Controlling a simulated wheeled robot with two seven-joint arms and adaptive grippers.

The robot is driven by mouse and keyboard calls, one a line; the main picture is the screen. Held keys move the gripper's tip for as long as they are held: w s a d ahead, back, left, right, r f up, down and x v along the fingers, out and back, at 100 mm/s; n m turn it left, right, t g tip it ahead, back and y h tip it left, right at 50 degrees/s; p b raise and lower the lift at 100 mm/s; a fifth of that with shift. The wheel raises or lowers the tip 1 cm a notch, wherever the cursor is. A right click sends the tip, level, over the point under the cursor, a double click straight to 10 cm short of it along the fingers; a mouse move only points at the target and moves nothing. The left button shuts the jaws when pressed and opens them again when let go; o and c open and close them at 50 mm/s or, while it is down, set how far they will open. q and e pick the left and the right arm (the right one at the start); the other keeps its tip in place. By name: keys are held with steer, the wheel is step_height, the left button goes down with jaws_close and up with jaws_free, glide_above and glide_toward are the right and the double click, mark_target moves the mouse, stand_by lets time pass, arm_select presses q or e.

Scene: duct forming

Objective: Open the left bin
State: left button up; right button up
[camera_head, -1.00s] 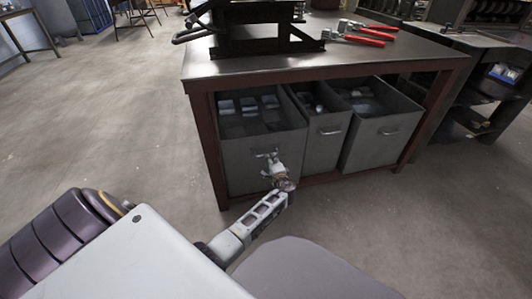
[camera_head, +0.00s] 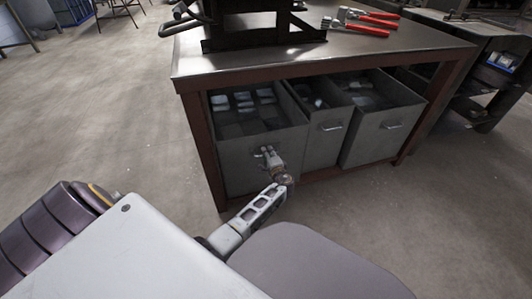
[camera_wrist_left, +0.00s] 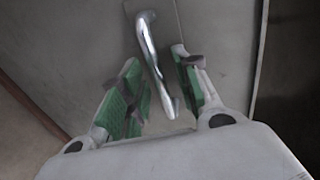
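The left bin (camera_head: 235,160) is a grey open-topped box under the workbench, with several pale items inside. Its front faces me. My left gripper (camera_head: 268,153) is at the upper middle of that front and largely covers the handle in the head view. In the left wrist view the shiny metal handle (camera_wrist_left: 151,58) runs between the two green-padded fingers of my left gripper (camera_wrist_left: 157,82). The fingers are apart, with visible gaps on both sides of the handle. My right gripper is not in view.
A narrow middle bin (camera_head: 325,137) and a wider right bin (camera_head: 385,133) stand beside it, each with a handle. The workbench (camera_head: 370,48) has dark red legs and carries a black frame and red-handled tools (camera_head: 358,27). Open floor (camera_head: 110,130) lies to the left.

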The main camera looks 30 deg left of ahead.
arm_select(q)
steer(key=shift+w+a, duration=0.1)
stand_by(0.3)
jaws_close()
